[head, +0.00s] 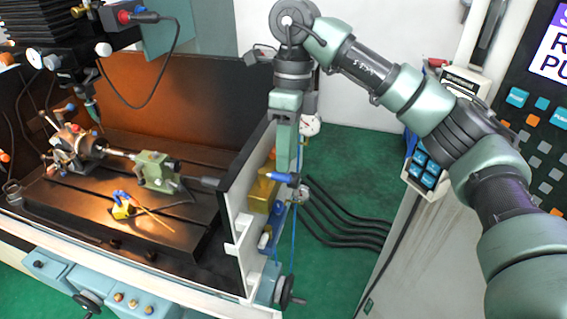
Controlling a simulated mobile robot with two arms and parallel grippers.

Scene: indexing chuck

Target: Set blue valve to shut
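A blue valve handle (282,177) sits next to a yellow, brass-like body (262,193) on the outer right side of the machine enclosure. My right gripper (285,168) reaches down from above, with its tip right at the blue handle. From this angle the fingers overlap, so I cannot tell whether they are open, shut or touching the handle. Another small blue-handled fitting (121,197) stands on a yellow block on the machine table. My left gripper is not in view.
The pale enclosure wall (236,215) stands just left of my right gripper. Pressure gauges (310,125) are close on its right. Thin blue hoses hang below, and several black hoses (345,222) run across the green floor. A control cabinet stands at the right.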

